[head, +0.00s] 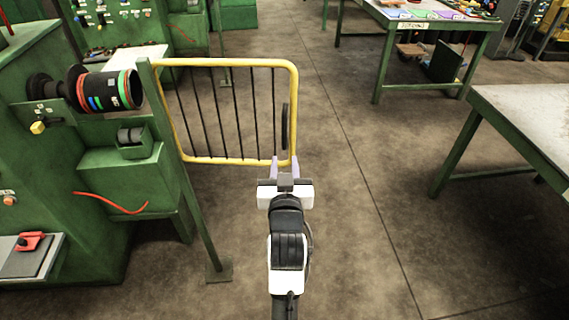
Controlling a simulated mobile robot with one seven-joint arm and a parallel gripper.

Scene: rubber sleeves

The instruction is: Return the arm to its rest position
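My arm reaches forward from the bottom middle of the head view, with a white and black wrist. My gripper (284,161) has two pale purple fingers, apart from each other. The fingertips are at the lower right corner of a yellow-framed gate (235,161) with dark vertical bars. The gap between the fingers looks wider than the gate's tube. I cannot tell whether a finger touches the frame.
The gate hangs from a green post (168,150) beside a green machine (60,170). A roller with coloured sleeves (105,88) sticks out there. A workbench (530,112) stands at the right, another table (420,22) at the back. The floor (380,240) between is clear.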

